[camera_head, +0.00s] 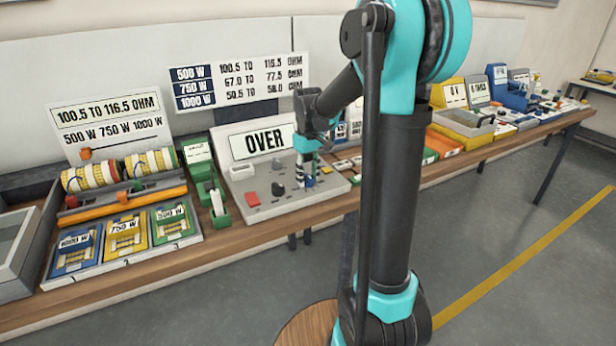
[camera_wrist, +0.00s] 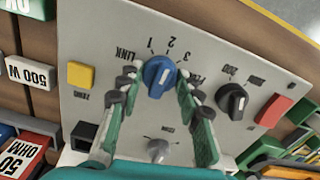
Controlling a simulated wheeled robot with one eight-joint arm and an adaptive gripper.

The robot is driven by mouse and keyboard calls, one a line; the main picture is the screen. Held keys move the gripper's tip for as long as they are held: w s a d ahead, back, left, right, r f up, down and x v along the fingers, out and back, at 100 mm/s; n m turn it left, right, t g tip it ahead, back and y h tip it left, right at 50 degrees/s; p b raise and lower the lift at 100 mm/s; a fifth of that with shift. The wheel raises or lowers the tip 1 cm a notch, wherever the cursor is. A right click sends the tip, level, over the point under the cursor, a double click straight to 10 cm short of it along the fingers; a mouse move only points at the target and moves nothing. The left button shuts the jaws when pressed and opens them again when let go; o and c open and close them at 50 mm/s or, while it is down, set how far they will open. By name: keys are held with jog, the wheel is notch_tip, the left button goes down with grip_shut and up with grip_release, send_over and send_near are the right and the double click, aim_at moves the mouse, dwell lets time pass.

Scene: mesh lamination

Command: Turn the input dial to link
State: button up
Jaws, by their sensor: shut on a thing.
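The LINK label (camera_wrist: 126,53) lies to the upper left of the dial. I cannot tell for certain which label the dial points to. My gripper (camera_wrist: 155,88) is shut on the blue dial, one green finger with dark pads on each side. In the head view, my gripper (camera_head: 308,166) reaches down onto the panel's right part.
A black dial (camera_wrist: 232,101), a red button (camera_wrist: 273,110), a yellow button (camera_wrist: 80,74) and a grey knob (camera_wrist: 158,150) share the panel. A green holder (camera_head: 212,198) stands left of the instrument. Coloured bins (camera_head: 465,122) stand to the right.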

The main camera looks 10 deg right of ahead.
aim_at(308, 176)
jog(key=n, duration=0.4)
jog(key=shift+n, duration=0.3)
jog(key=n, duration=0.3)
jog(key=shift+n, duration=0.3)
jog(key=n, duration=0.4)
jog(key=shift+n, duration=2)
jog(key=o, duration=1.2)
jog(key=shift+c, duration=0.2)
notch_tip(308, 176, up, 12)
